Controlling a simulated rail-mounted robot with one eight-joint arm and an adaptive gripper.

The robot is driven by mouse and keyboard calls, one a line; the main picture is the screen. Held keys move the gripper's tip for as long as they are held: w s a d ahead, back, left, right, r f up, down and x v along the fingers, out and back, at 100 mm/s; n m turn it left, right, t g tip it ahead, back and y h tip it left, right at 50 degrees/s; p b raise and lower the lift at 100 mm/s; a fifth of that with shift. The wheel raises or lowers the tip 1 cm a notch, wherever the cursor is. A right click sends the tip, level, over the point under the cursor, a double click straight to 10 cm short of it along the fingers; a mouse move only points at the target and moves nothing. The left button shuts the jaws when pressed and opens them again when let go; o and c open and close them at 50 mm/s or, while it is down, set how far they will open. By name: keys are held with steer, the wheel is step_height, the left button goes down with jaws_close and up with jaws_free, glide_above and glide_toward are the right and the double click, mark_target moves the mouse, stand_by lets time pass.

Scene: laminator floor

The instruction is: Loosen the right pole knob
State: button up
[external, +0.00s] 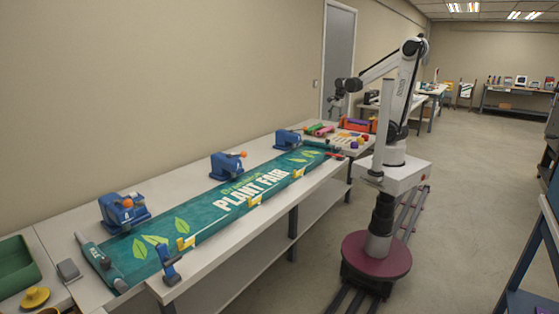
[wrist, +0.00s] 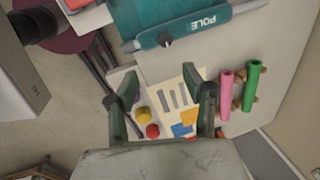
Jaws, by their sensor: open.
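The green banner (external: 215,208) lies along the long bench. Its right pole (external: 322,147) is at the far end in the external view, where its knob is too small to make out. In the wrist view the teal pole (wrist: 205,24) runs across the top, marked POLE, with a small dark knob (wrist: 165,40) on it. My gripper (external: 334,106) is raised above the bench's far end. In the wrist view my gripper (wrist: 161,112) has its two fingers wide apart, with nothing between them. The knob is beyond the fingertips, apart from them.
Blue devices with orange knobs (external: 126,211) stand along the banner's back edge, and yellow clips (external: 254,200) line its front. Past the pole are a pink roll (wrist: 225,95), a green roll (wrist: 252,86), a slotted card (wrist: 168,92), and yellow and red round pieces (wrist: 143,115).

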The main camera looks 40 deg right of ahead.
steer(key=w+f+m+g+p, duration=0.1)
steer(key=w+f+m+g, duration=0.1)
steer(key=w+m, duration=0.25)
steer(key=m, duration=0.3)
glide_toward(328, 142)
steer(key=f, duration=0.2)
steer(key=w+f, duration=0.1)
steer(key=f, duration=0.2)
steer(key=d+f, duration=0.1)
steer(key=f, duration=0.2)
steer(key=shift+w+f, duration=0.2)
steer(key=shift+w, duration=0.05)
steer(key=c, duration=1.1)
steer(key=shift+c, duration=0.2)
